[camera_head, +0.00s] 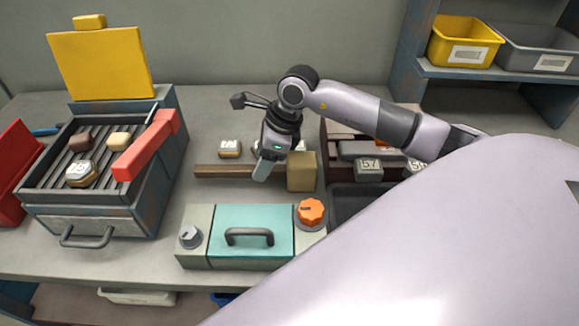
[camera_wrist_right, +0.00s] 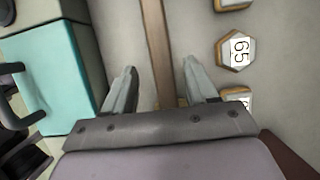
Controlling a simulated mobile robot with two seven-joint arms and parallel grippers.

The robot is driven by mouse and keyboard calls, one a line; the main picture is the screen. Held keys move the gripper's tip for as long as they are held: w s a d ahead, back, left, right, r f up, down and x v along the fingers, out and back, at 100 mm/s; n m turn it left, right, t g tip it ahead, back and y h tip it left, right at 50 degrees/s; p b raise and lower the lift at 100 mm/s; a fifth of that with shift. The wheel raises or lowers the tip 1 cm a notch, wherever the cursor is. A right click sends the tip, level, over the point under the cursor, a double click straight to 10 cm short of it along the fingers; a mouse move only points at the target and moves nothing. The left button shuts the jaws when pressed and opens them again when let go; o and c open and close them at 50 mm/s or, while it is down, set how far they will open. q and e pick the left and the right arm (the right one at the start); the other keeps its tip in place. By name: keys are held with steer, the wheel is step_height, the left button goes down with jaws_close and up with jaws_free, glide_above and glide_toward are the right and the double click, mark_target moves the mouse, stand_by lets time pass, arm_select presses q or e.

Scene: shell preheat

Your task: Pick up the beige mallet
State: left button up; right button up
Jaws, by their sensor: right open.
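The beige mallet lies on the bench in the middle of the head view. Its brown wooden handle (camera_head: 222,171) points left and its block-shaped beige head (camera_head: 301,172) is at the right end. My right gripper (camera_head: 265,172) is over the handle near the head. In the right wrist view the open gripper (camera_wrist_right: 158,68) has one finger on each side of the handle (camera_wrist_right: 154,30), with gaps visible. Whether the fingertips are level with the handle is hard to tell. My left gripper is not in view.
A teal-lidded box (camera_head: 252,218) with an orange knob stands in front of the mallet. Behind it lies a numbered piece (camera_head: 229,148). A grill box (camera_head: 100,205) with a red-handled tool (camera_head: 140,150) stands left. A dark rack with numbered pieces (camera_head: 369,168) is right.

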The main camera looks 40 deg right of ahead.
steer(key=p+x, duration=0.1)
steer(key=x, duration=0.4)
steer(key=shift+w+a+f, duration=0.2)
steer(key=shift+f, duration=0.1)
steer(key=shift+r, duration=0.1)
jaws_close()
